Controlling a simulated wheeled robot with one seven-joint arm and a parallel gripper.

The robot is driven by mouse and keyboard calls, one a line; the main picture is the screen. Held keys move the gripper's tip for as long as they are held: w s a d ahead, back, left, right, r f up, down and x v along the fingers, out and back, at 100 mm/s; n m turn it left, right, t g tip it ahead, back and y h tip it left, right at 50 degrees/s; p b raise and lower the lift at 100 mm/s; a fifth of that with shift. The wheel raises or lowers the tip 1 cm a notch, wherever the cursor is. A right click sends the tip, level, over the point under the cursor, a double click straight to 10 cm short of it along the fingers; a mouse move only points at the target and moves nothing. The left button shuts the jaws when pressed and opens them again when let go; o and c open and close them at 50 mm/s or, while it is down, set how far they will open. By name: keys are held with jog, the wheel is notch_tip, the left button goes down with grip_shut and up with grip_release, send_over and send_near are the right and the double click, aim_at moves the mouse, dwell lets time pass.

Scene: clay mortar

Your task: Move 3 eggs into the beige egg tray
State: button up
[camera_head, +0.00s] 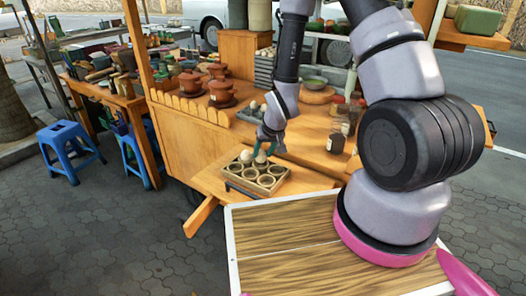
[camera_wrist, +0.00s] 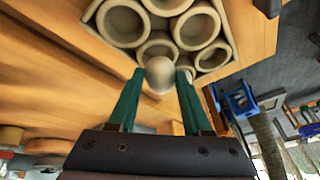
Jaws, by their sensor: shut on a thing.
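The beige egg tray (camera_head: 228,179) stands on the wooden side shelf of the cart; its round cups also show in the wrist view (camera_wrist: 125,22), and those seen there look empty. My gripper (camera_head: 266,152) is over the tray's back edge, pointing down. Its teal fingers (camera_wrist: 161,78) are shut on a pale egg (camera_wrist: 160,72), which hangs close to the cups; I cannot tell whether it touches one.
A low scalloped wooden fence edges the counter.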

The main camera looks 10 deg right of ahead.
aim_at(256, 171)
jog(key=shift+f, duration=1.3)
dwell(0.4)
jog(key=o, duration=0.9)
jog(key=shift+c, duration=0.2)
